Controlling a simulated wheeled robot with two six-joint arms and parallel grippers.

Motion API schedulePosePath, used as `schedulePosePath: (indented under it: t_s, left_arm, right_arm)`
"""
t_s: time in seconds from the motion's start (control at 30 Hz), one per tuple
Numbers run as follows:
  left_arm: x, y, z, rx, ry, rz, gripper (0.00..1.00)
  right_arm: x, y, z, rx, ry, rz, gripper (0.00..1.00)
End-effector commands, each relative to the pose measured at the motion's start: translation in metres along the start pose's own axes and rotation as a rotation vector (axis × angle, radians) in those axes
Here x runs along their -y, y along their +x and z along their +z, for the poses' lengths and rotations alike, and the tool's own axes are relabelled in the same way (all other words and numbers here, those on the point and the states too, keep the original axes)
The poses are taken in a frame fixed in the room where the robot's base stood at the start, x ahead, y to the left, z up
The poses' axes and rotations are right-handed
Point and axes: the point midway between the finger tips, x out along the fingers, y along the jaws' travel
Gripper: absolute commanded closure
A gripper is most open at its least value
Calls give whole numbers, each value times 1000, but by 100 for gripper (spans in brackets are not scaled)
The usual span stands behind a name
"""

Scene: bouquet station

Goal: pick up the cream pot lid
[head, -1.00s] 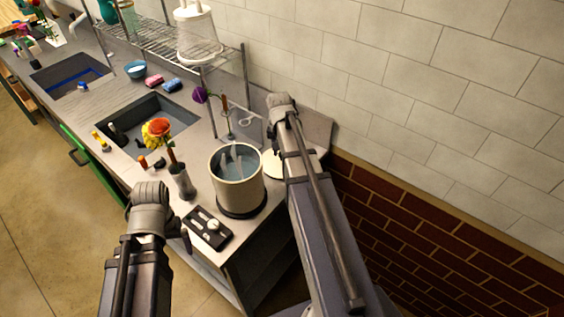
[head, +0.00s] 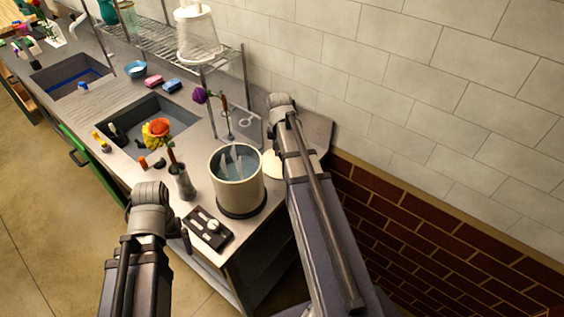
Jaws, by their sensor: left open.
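The cream pot lid (head: 272,164) is a pale disc on the counter behind and right of the cream pot (head: 237,192). My right arm hides its right side. The pot is open at the top, with grey-blue contents and a dark base. My left gripper (head: 187,241) shows only in small part past my left arm, low at the counter's front edge. It is open and well away from the lid, on the near side of the pot. My right gripper is hidden behind my right arm.
A dark tray with a white knob (head: 208,229) and a grey vase with a flower (head: 184,185) stand before and left of the pot. A sink (head: 150,122) and wire rack (head: 150,38) lie further left. A tiled wall (head: 400,100) bounds the back.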

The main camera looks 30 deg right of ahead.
Motion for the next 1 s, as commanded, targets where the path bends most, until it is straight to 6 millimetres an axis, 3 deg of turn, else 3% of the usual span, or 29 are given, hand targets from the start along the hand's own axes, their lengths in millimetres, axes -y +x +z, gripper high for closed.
schedulePosePath:
  t_s: [0.67, 1.0]
  left_arm:
    - [0, -2, 0, 0, 0, 0, 7]
    - [3, -34, 2, 0, 0, 0, 7]
  right_arm:
    - [0, -2, 0, 0, 0, 0, 100]
    - [0, -34, -5, 0, 0, 0, 100]
